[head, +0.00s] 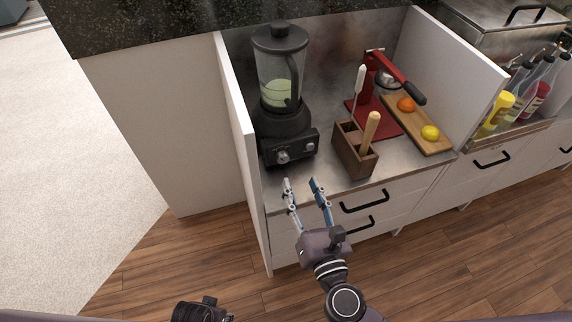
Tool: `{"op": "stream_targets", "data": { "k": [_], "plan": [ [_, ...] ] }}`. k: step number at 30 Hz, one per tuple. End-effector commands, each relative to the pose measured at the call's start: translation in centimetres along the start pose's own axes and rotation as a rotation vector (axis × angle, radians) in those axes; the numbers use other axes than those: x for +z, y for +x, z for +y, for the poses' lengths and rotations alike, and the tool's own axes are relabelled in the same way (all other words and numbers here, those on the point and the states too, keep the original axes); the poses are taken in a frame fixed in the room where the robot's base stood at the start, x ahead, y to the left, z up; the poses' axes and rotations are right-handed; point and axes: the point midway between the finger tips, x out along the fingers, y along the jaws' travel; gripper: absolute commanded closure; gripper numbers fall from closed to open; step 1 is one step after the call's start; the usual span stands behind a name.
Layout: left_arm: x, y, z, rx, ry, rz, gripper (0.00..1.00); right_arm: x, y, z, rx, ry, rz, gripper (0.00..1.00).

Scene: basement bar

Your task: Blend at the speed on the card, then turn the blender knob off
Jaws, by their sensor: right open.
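A black blender (284,103) stands at the left end of a metal counter between white side panels. Its clear jug holds a pale green liquid, and its lid is on. On the front of its base is a control panel with a silver knob (282,157) and a smaller control near it. The knob's setting is too small to read. My right gripper (302,184) is open and empty, just in front of the counter edge and below the knob, apart from the blender. Part of my left arm shows at the bottom, but its fingers cannot be made out. I cannot make out a card.
A wooden utensil box (352,158) stands close to the right of the blender. Behind it are a red press (371,85) and a cutting board (433,144) with an orange (406,104) and a lemon (430,133). The left white panel (238,130) borders the blender closely.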

Motion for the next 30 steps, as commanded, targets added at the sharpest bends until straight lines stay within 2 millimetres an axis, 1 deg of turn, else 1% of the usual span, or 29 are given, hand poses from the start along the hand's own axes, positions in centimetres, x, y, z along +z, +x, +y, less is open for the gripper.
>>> {"op": "stream_targets", "data": {
  "k": [2, 5, 8, 15, 18, 23, 30],
  "plan": [
    [0.4, 0.5, 0.1, 0.001, 0.001, -0.003, 0.60, -0.5, 0.0, 1.0, 0.039, -0.069, 0.003, 0.58],
    [0.7, 0.8, 0.1, 0.001, 0.001, -0.005, 0.60, -0.6, 0.6, 1.5, 0.054, -0.098, 0.001, 0.58],
    [1.1, 1.1, 0.1, 0.001, 0.002, -0.008, 0.60, -0.5, 2.0, 1.5, 0.053, -0.095, 0.000, 0.58],
    [2.1, 2.0, 0.2, 0.002, 0.003, -0.015, 0.60, -0.5, 5.8, 1.6, 0.051, -0.093, 0.000, 0.58],
    [2.3, 2.1, 0.2, 0.002, 0.004, -0.017, 0.60, -0.6, 6.9, 1.7, 0.051, -0.090, 0.001, 0.58],
    [2.5, 2.2, 0.2, 0.002, 0.004, -0.018, 0.60, -0.6, 7.7, 1.7, 0.050, -0.090, 0.002, 0.58],
    [2.5, 2.3, 0.1, 0.002, 0.004, -0.019, 0.60, -0.6, 7.7, 1.7, 0.050, -0.090, 0.003, 0.59]
  ]
}}
